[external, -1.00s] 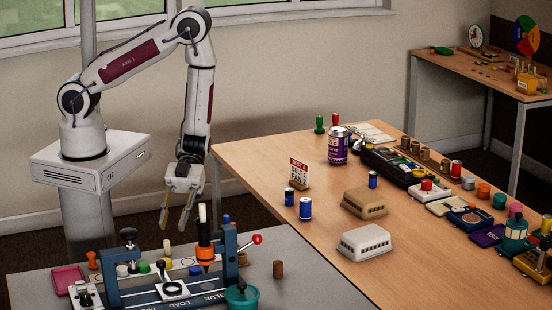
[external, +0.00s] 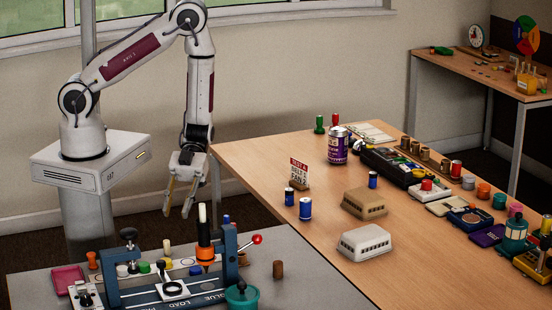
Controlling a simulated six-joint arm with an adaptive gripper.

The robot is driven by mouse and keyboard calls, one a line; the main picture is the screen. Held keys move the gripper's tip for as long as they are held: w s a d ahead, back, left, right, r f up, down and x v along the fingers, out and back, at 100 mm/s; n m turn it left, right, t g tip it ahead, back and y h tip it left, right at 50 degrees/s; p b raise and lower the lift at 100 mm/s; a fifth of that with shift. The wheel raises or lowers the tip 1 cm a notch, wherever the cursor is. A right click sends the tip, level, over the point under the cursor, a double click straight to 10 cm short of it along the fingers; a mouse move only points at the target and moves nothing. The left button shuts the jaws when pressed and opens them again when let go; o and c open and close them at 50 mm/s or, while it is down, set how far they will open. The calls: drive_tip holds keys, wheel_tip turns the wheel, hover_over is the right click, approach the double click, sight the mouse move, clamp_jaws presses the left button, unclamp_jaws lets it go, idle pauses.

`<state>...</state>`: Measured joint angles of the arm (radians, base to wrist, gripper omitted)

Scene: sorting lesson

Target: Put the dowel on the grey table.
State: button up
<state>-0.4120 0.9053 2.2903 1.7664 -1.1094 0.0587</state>
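My gripper (external: 177,212) hangs open and empty, fingers down, above the back of the grey table (external: 330,291). A short brown wooden cylinder (external: 278,269) stands upright on the grey table, right of the blue press frame; it may be the dowel. A pale cream rod (external: 202,213) rises from a black and orange holder (external: 205,254) in the frame, to the right of my gripper and a little lower in the picture. I cannot tell for certain which piece is the dowel.
The blue press frame (external: 112,279) with a red-knobbed lever (external: 257,239) takes up much of the grey table. A teal pot (external: 242,296) stands at its front right. A pink tray (external: 68,279) lies left. The wooden table (external: 290,240) adjoins at the right with many small items.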

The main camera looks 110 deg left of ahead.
drive_tip(key=w+a+r+n+t+y, duration=0.1)
drive_tip(key=w+a+r+t+y, duration=0.15)
drive_tip(key=w+a+y, duration=0.2)
drive_tip(key=w+a+r+n+t+y, duration=0.1)
drive_tip(key=w+a+r+t+y, duration=0.1)
drive_tip(key=w+a+r+y, duration=0.3)
drive_tip(key=w+a+r+n+t+y, duration=0.1)
drive_tip(key=a+r+n+y, duration=0.1)
drive_tip(key=a+r+n, duration=0.3)
drive_tip(key=w+a+r+t+y, duration=0.1)
drive_tip(key=a+r+y, duration=0.15)
drive_tip(key=r, duration=0.45)
drive_tip(key=s+r+n+g+y, duration=0.1)
drive_tip(key=s+r+n+g, duration=0.1)
drive_tip(key=s+r+n, duration=0.7)
drive_tip(key=s+d+h, duration=0.1)
drive_tip(key=s+d, duration=0.2)
drive_tip(key=s, duration=0.5)
drive_tip(key=s+d+r+g+h, duration=0.1)
drive_tip(key=s+d, duration=0.3)
drive_tip(key=s, duration=0.5)
drive_tip(key=shift+d+r, duration=0.15)
drive_tip(key=shift+d, duration=0.15)
